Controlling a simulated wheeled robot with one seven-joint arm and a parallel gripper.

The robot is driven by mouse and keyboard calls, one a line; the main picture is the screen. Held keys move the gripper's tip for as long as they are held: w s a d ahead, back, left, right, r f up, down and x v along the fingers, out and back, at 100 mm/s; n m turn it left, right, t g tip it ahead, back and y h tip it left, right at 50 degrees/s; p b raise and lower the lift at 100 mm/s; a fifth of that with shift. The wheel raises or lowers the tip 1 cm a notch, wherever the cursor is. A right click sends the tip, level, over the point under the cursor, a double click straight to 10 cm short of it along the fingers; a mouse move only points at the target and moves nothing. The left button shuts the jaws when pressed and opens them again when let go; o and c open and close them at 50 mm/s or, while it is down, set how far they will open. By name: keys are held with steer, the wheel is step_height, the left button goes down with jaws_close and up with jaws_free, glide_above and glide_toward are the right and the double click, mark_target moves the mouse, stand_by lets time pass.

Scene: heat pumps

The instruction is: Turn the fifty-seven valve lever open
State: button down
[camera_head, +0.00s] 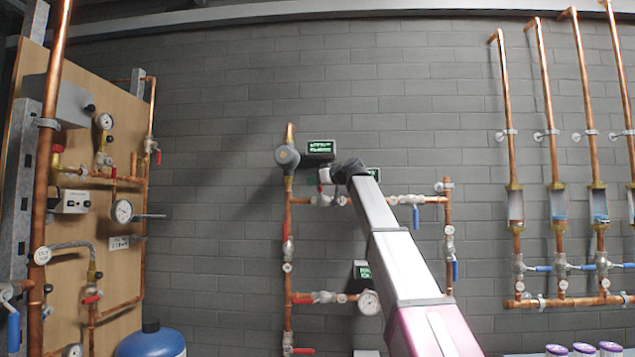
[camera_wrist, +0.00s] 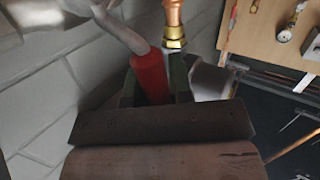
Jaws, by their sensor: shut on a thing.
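My gripper (camera_head: 345,170) is at the upper pipe run in the middle of the grey wall, just below a small display. In the wrist view my gripper (camera_wrist: 154,88) has its dark green fingers on either side of a red valve lever (camera_wrist: 150,68), shut on its sleeve. The lever's bare metal neck runs up and left from the sleeve. A bit of red by the gripper shows in the head view (camera_head: 325,176). The valve body is mostly hidden, and I cannot read any number tag, so I cannot tell which valve is fifty-seven.
A blue lever (camera_head: 416,216) hangs to the right on the same pipe run. A grey round device (camera_head: 287,157) and a green-lit display (camera_head: 321,148) are close to the gripper. A copper pipe (camera_wrist: 173,20) with a brass fitting passes close beside the fingers.

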mark_target(301, 202)
steer(key=shift+a+f+n+g+h, duration=0.45)
steer(key=shift+a+f+n+h, duration=0.65)
steer(key=shift+h, duration=0.95)
steer(key=shift+a+f+n+g+h, duration=0.6)
steer(key=shift+f+h, duration=0.9)
steer(key=shift+h, duration=0.5)
steer(key=shift+a+f+n+g+h, duration=0.35)
steer(key=shift+a+f+n+h, duration=0.8)
steer(key=shift+h, duration=0.9)
steer(key=shift+d+f, duration=0.25)
steer(key=shift+d, duration=0.1)
steer(key=c, duration=1)
jaws_free()
steer(key=shift+c, duration=0.2)
steer(key=shift+r, duration=0.1)
